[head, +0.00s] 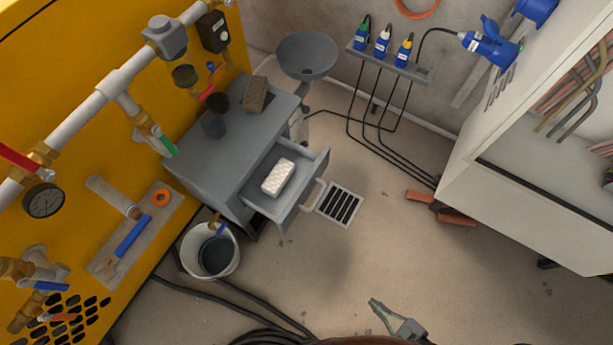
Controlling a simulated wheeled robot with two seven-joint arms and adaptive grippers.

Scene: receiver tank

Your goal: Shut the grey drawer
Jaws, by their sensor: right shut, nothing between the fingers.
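The grey drawer (291,210) stands open, pulled out to the right from a grey cabinet (220,166). A white textured block (278,177) lies inside it. A pale handle (313,194) is on the drawer's front. My right gripper (378,307) is at the bottom of the head view, shut and empty, below and to the right of the drawer and well apart from it. My left gripper is not in view.
A white bucket (228,263) stands on the floor just below the cabinet. A floor grate (339,205) lies right of the drawer. Black hoses (250,320) coil at the bottom. A white cabinet (530,200) stands at right. The floor between is mostly clear.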

